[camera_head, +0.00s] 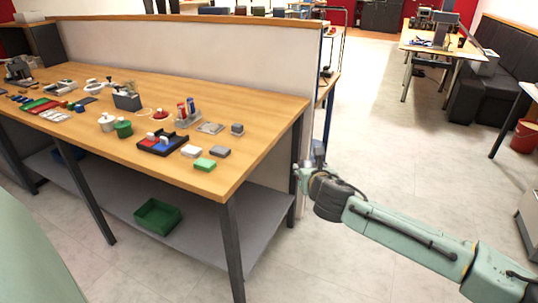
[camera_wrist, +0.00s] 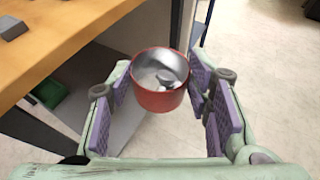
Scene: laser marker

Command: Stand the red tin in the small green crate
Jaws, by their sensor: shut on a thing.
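The red tin (camera_wrist: 160,101) is round, with an open top and a shiny grey inside. My gripper (camera_wrist: 158,84) is shut on it, with purple pads on either side of the tin. The tin looks roughly upright, held clear of the table. In the head view my gripper (camera_head: 315,155) is just off the right end of the workbench; I cannot make out the tin there. The small green crate (camera_head: 157,217) sits on the grey lower shelf under the bench, left of my gripper. Part of it shows at the left of the wrist view (camera_wrist: 46,103).
The wooden bench top (camera_head: 262,122) overhangs the lower shelf (camera_head: 205,240); dark legs (camera_head: 232,250) stand at its front and right end. Open floor (camera_head: 330,260) lies to the right.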

